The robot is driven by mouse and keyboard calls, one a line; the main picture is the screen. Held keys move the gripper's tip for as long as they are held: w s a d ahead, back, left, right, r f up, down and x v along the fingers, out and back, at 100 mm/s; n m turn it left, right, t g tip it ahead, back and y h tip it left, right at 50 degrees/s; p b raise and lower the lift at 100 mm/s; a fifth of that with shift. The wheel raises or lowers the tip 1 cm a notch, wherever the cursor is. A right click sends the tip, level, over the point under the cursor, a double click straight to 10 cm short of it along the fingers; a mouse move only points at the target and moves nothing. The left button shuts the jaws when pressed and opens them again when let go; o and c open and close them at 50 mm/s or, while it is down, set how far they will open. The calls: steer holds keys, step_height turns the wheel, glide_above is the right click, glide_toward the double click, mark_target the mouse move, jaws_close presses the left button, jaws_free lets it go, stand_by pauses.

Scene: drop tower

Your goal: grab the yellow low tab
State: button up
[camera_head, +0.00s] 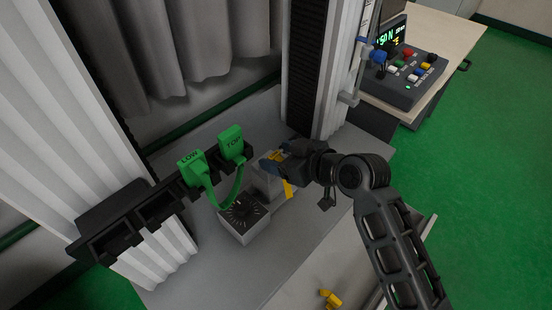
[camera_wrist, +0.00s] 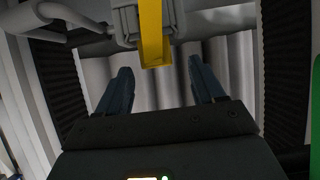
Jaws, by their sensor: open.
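My gripper (camera_head: 268,163) is open, with its two dark blue fingers (camera_wrist: 159,78) apart and nothing between them in the wrist view. A yellow strip (camera_wrist: 151,35) hangs at the top of that view, just above the gap between the fingertips. Yellow also shows beside my gripper in the head view (camera_head: 288,188), partly hidden by it. Another yellow piece (camera_head: 331,299) lies on the pale surface at the bottom of the head view. I can read no label on either yellow thing, so I cannot tell which is the low tab.
Green tabs marked LOW (camera_head: 192,166) and TOP (camera_head: 233,143) sit on a black rack (camera_head: 160,207), joined by a green strap. A grey box with a dark dial (camera_head: 243,216) stands below. The tower column (camera_head: 307,70) rises behind my gripper. A control box (camera_head: 405,80) stands at right.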

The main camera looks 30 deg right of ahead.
mark_target(274, 155)
steer(key=x, duration=0.5)
steer(key=shift+s+d+f+p, duration=0.1)
steer(key=shift+d+f+p, duration=0.1)
steer(key=shift+p, duration=0.1)
steer(key=shift+c, duration=0.3)
steer(key=c, duration=1)
steer(key=shift+r, duration=0.15)
